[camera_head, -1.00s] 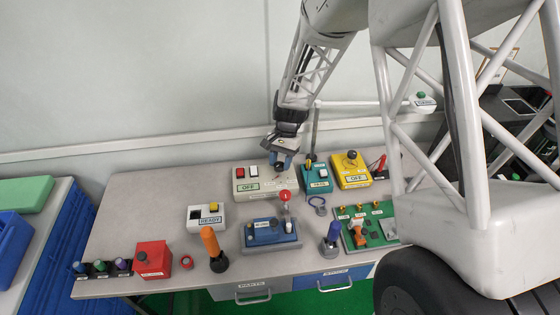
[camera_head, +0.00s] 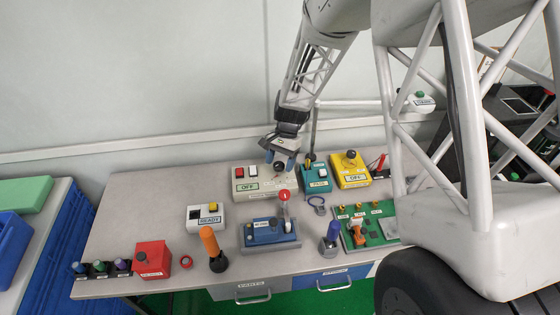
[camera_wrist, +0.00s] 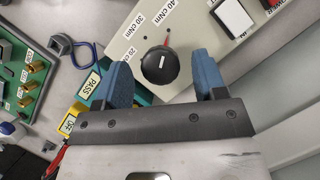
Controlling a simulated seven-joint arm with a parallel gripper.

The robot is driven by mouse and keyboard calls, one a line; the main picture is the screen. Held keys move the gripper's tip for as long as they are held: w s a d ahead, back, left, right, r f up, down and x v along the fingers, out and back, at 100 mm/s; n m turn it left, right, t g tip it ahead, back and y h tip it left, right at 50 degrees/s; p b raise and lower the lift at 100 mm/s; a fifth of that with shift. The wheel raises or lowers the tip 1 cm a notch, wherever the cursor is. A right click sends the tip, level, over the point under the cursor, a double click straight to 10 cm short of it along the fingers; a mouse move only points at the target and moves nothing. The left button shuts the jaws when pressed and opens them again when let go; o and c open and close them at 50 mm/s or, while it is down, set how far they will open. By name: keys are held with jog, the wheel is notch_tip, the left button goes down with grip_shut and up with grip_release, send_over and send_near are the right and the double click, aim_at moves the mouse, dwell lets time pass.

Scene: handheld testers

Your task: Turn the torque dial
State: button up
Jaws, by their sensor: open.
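The torque dial is a round black knob (camera_wrist: 160,66) with a white mark on its top. It sits on a pale tester box (camera_wrist: 190,25) with 20, 30 and 40 cNm labels and a red pointer beside the knob. My gripper (camera_wrist: 161,61) is open, with one blue finger on each side of the knob and visible gaps to both. I cannot tell how far the fingertips are above the box face. In the head view my gripper (camera_head: 280,159) is at the back of the box, with the dark knob (camera_head: 279,167) just below it.
The box also carries red and white rocker switches (camera_head: 246,171). A teal PASS tester (camera_head: 317,177) and a yellow OFF tester (camera_head: 350,170) stand close on its right. Bare table lies left of the box.

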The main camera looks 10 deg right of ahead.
jog(key=shift+r, duration=0.15)
jog(key=v, duration=0.7)
jog(key=shift+r, duration=0.2)
jog(key=shift+w+d, duration=0.15)
dwell(0.4)
jog(key=s+d+r+n+t+h, duration=0.1)
jog(key=s+d+r+n+t, duration=0.25)
jog(key=s+r, duration=1.2)
jog(key=s+d+r+n+t+h, duration=0.1)
jog(key=s+r+n, duration=0.1)
jog(key=s, duration=0.6)
jog(key=s+d+r+n+t, duration=0.1)
jog(key=s+d+r+n, duration=0.1)
jog(key=s, duration=0.7)
jog(key=shift+s+r+t+h, duration=0.2)
jog(key=shift+r+t+h, duration=0.2)
jog(key=shift+r, duration=0.35)
